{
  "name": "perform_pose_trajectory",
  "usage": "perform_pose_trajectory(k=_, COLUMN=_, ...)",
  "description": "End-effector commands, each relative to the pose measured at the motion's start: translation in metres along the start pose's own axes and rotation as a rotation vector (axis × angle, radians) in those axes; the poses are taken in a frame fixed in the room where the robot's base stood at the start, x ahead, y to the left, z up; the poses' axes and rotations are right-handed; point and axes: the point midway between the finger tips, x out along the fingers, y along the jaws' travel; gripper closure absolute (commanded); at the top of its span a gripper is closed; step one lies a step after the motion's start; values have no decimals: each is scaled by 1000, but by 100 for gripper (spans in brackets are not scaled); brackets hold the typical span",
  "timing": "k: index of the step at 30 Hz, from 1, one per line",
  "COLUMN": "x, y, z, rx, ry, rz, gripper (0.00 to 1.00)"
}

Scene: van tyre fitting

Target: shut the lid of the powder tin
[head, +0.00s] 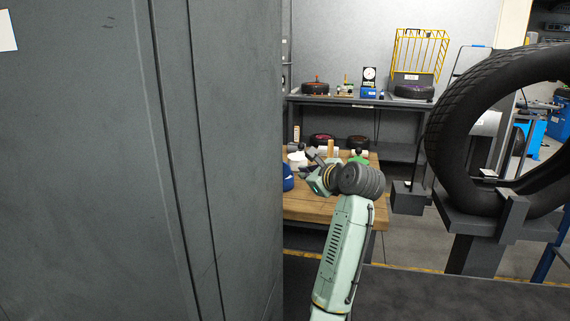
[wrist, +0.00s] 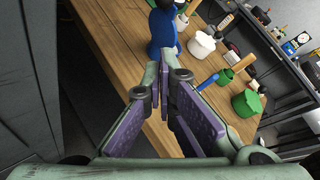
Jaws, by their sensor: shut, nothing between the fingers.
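My gripper (wrist: 170,85) is shut and empty above the wooden table (wrist: 122,42) in the wrist view. In the head view my gripper (head: 311,174) is small, over the left part of the table. I cannot tell for sure which thing is the powder tin. A white round container (wrist: 201,46) stands beyond the fingers, to the right of a blue object (wrist: 163,35); its lid cannot be made out. My gripper is apart from it. In the head view a white container (head: 297,159) shows just behind my gripper.
A green container (wrist: 248,104) and a white pot (wrist: 230,56) stand on the table. A tall grey cabinet (head: 90,160) blocks the left of the head view. A large tyre (head: 453,110) stands at the right. A dark shelf (head: 345,101) is behind.

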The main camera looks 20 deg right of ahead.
Motion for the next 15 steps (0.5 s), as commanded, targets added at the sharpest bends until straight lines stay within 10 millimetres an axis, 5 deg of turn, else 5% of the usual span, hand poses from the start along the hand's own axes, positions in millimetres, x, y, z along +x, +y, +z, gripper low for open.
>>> perform_pose_trajectory(k=11, x=79, y=-1, z=2, rx=1, ry=3, rz=4, gripper=100)
perform_pose_trajectory(k=15, x=95, y=-2, z=18, rx=-1, ry=1, rz=1, gripper=100)
